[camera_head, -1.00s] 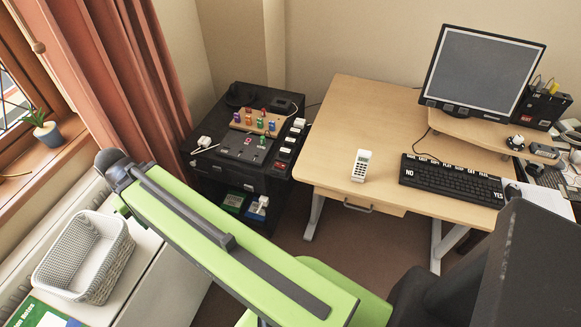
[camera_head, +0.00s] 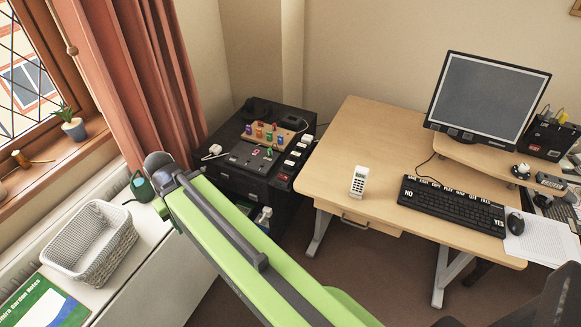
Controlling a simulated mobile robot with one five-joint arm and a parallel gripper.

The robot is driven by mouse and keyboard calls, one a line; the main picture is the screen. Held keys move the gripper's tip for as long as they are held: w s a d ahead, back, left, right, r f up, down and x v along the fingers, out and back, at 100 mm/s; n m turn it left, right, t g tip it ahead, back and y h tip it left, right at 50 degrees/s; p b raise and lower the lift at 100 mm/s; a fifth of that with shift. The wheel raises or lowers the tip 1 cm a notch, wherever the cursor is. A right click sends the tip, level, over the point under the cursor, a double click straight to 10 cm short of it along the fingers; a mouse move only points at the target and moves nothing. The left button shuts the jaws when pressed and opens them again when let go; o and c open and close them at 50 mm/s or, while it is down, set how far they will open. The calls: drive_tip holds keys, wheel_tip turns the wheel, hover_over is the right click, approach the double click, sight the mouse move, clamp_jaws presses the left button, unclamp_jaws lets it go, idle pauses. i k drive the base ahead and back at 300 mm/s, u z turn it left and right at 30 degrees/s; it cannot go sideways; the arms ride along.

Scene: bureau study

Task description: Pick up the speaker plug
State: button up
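A white plug-like piece (camera_head: 214,151) with a pale lead lies on the left side of a black cabinet (camera_head: 259,195). Several white labelled plugs or blocks (camera_head: 296,152) sit in a row along the cabinet's right edge. The labels are too small to read, so I cannot tell which piece is the speaker plug. My green arm (camera_head: 235,250) crosses the lower left of the view and hides part of the cabinet's front. My gripper is not visible.
A wooden desk (camera_head: 336,150) holds a white phone (camera_head: 359,181), a keyboard (camera_head: 450,206) and a monitor (camera_head: 487,97). Dark floor shows between cabinet and desk.

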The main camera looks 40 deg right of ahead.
sight(289, 165)
drive_tip(key=i, duration=0.85)
drive_tip(key=u, duration=0.05)
